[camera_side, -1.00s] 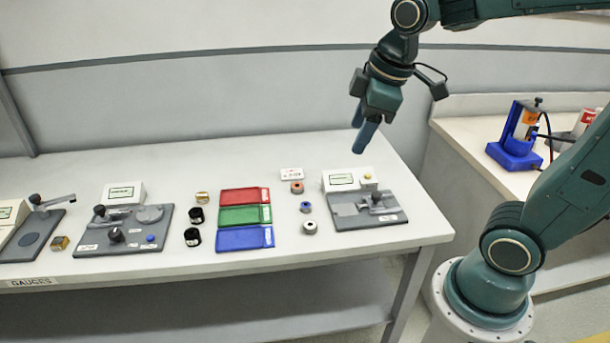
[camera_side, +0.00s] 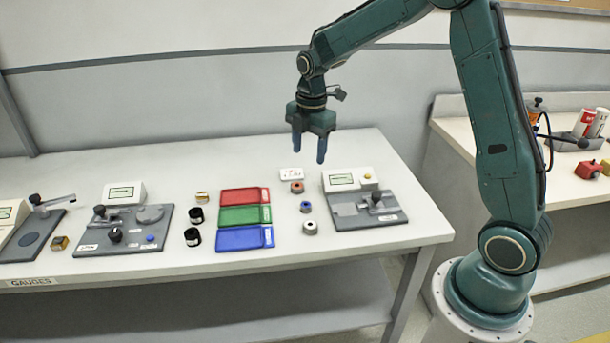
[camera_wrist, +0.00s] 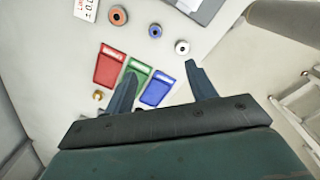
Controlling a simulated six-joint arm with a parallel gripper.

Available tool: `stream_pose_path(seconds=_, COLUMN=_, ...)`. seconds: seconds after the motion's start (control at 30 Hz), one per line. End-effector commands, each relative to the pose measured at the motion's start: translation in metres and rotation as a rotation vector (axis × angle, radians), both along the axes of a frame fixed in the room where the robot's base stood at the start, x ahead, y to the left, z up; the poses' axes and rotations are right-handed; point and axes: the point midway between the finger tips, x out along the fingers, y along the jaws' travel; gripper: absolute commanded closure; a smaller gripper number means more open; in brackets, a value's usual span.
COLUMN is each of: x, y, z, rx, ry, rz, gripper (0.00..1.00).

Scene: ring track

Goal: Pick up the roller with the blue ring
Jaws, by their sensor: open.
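The roller with the blue ring (camera_side: 305,207) stands on the white table, in the middle of a short column of rollers. It also shows in the wrist view (camera_wrist: 155,31), above the fingertips. A roller with an orange-red ring (camera_side: 297,187) stands behind it and a pale grey roller (camera_side: 310,227) in front of it. My gripper (camera_side: 309,156) points down, open and empty, in the air above the table and above the rollers. Its two blue fingers are spread apart in the wrist view (camera_wrist: 160,76), with nothing between them.
Red (camera_side: 245,196), green (camera_side: 244,215) and blue (camera_side: 245,238) trays lie left of the rollers. A grey gauge (camera_side: 365,207) stands close on their right. Black rollers (camera_side: 194,226) and another gauge (camera_side: 125,228) are further left. A small white label card (camera_side: 291,174) lies behind the rollers.

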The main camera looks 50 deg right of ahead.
Motion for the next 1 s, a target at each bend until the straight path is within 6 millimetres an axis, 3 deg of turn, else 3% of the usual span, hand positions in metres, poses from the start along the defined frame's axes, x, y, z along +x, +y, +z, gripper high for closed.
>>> stream_pose_path(seconds=0.2, x=0.017, y=-0.014, z=-0.035, rx=0.005, ry=0.044, rz=0.144, gripper=0.44)
stream_pose_path(seconds=0.67, x=0.021, y=-0.017, z=-0.050, rx=0.007, ry=0.055, rz=0.192, gripper=0.44)
stream_pose_path(seconds=1.0, x=0.020, y=-0.017, z=-0.092, rx=0.007, ry=0.057, rz=0.191, gripper=0.44)
